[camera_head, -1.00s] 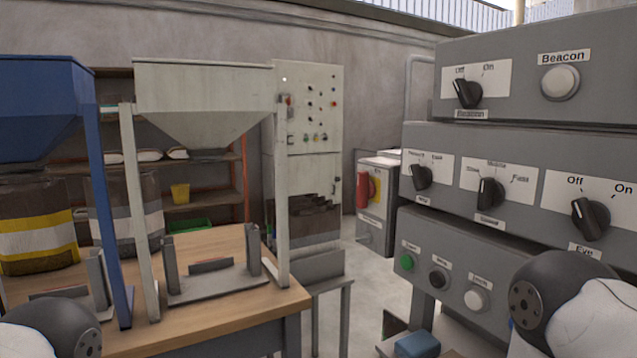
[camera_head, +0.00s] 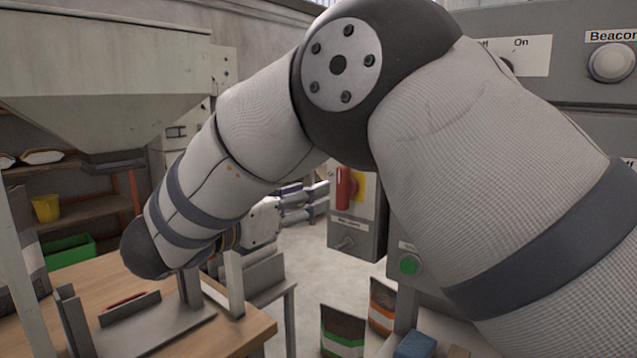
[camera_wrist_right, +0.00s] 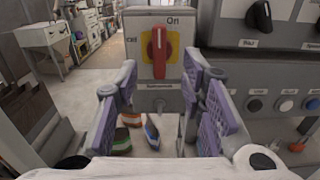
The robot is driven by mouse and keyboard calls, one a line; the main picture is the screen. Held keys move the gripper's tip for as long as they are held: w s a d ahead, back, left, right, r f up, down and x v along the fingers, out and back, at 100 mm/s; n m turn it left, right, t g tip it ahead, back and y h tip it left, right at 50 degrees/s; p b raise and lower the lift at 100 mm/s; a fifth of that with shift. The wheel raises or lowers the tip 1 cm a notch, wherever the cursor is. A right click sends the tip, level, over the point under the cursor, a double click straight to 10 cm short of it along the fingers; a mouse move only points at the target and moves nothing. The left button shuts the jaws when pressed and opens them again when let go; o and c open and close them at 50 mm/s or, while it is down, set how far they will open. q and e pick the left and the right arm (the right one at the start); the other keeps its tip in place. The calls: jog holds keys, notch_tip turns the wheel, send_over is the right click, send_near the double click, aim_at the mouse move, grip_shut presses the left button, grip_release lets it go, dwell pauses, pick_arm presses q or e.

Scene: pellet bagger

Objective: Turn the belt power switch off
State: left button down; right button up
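The belt power switch, which I take to be the red rotary handle (camera_head: 343,188) on a yellow plate, is on the front of a grey box (camera_head: 352,236). In the right wrist view the red handle (camera_wrist_right: 158,52) stands upright, towards "On" at the top; "Off" is at the left. The label below is too small to read. My right gripper (camera_head: 308,201) reaches towards the box from the left in the head view. In the wrist view its purple-padded fingers (camera_wrist_right: 160,82) are spread open and empty, with the handle beyond and between them, apparently untouched. My left gripper is out of view.
A grey control panel (camera_head: 565,95) stands at the right, partly behind my right arm. A wooden table (camera_head: 245,335) with a metal stand is at lower left, under a hopper (camera_head: 100,75).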

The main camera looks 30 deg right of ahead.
aim_at(339, 183)
jog(key=x, duration=0.9)
jog(key=shift+w+d, duration=0.1)
jog(key=shift+d, duration=0.05)
grip_shut()
